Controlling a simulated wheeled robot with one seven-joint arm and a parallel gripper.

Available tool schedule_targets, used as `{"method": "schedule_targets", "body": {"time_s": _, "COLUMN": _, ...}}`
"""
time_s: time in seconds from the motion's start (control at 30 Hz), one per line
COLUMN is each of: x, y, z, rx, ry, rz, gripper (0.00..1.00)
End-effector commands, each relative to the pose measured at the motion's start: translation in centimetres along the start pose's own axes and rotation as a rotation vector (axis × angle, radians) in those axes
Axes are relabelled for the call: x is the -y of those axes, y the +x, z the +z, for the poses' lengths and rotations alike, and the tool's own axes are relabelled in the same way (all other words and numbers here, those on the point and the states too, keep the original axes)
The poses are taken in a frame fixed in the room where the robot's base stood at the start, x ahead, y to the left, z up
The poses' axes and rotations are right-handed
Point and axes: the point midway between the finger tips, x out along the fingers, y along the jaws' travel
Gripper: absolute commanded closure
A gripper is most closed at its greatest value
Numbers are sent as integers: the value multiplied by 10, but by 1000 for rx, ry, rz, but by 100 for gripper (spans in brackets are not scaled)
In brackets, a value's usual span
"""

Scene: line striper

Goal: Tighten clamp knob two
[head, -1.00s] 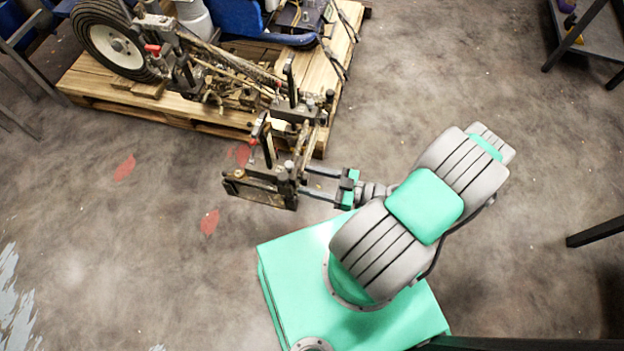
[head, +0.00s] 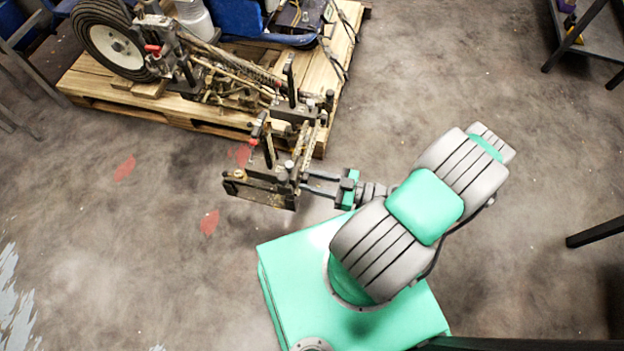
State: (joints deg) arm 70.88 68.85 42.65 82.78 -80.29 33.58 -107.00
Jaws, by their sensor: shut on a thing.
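The line striper (head: 225,80) is on a wooden pallet, with a dark bracket assembly (head: 262,188) sticking out over the pallet's near edge. My gripper (head: 303,184) reaches in from the right at the bracket's right end. Its two dark fingers are close together and shut on a small part there, taken to be the clamp knob. The knob itself is mostly hidden between the fingertips and dark metal, and I cannot read its number. Another dark upright clamp part (head: 290,85) with a black handle stands farther back.
The pallet (head: 140,112) also carries a large wheel (head: 112,45) at its left. Red floor marks (head: 209,222) lie left of my green base. A dark shelf frame (head: 590,45) stands at the far right. The floor between is open.

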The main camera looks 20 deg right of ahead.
Motion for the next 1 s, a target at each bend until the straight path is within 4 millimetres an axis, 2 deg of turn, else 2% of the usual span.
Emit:
{"method": "schedule_targets", "body": {"time_s": 0.37, "x": 1, "y": 0, "z": 2, "rx": 1, "ry": 136, "rz": -3, "gripper": 100}}
{"method": "schedule_targets", "body": {"time_s": 1.0, "x": 2, "y": 0, "z": 2, "rx": 3, "ry": 718, "rz": -3, "gripper": 100}}
